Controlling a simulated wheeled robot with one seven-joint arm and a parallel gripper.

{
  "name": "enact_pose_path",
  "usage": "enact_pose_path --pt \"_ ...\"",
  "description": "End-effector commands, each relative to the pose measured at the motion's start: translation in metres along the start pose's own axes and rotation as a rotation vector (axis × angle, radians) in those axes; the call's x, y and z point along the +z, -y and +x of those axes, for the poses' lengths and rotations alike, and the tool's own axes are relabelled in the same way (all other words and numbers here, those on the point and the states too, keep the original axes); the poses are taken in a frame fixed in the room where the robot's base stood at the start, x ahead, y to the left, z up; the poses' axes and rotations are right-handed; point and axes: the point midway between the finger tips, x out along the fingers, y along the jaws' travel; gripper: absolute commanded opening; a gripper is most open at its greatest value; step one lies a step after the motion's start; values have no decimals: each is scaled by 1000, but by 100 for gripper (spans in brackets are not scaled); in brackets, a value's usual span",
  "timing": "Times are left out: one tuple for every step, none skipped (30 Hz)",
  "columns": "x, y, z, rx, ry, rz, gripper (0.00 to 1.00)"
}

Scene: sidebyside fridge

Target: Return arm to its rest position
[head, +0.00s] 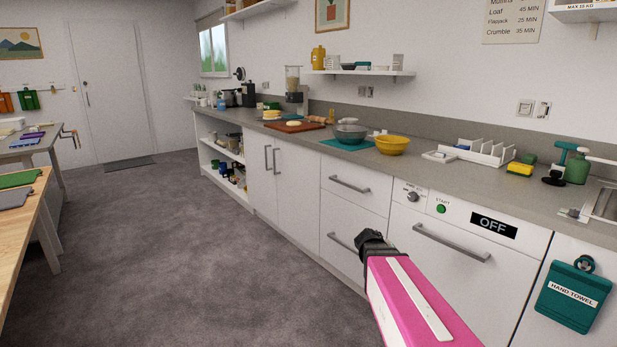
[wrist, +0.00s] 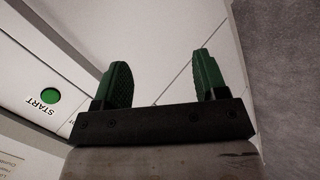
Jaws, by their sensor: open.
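My arm, pink and white, reaches into the head view from the bottom edge, in front of the white dishwasher (head: 440,270). The dark end of the arm shows there, but the fingers of my gripper cannot be made out in that view. In the wrist view my gripper (wrist: 158,88) has its two green fingers spread well apart with nothing between them. Beyond the fingers are white cabinet fronts, with the grey floor at the right. The green START button (wrist: 50,95) shows at the left of the wrist view.
The dishwasher display (head: 493,225) reads OFF. Drawers with bar handles (head: 350,184) stand left of it. The grey counter above holds a yellow bowl (head: 393,145) and other kitchen items. A wooden table (head: 22,230) stands at the left. The grey floor (head: 180,250) between is clear.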

Motion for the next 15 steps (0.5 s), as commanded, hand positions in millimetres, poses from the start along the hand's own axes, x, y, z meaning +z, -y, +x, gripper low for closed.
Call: enact_pose_path --pt "18 17 -4 -78 30 23 66" --pt "26 27 -6 -126 49 37 66" --pt "37 40 -9 -191 73 56 66" --pt "45 51 -11 -240 92 69 66" --pt "52 60 -15 -289 108 83 66" --pt "61 73 -20 -352 130 99 66" --pt "67 82 -24 -399 147 111 66" --pt "73 90 -28 -443 161 122 66" --pt "80 101 -34 -499 180 135 66" --pt "85 108 -38 -538 192 144 66" --pt "89 114 -42 -573 203 151 66" --pt "93 122 -48 -615 216 161 66" --pt "96 126 -51 -643 224 167 66" --pt "98 130 -54 -666 231 173 66" --pt "100 134 -58 -692 238 179 66"
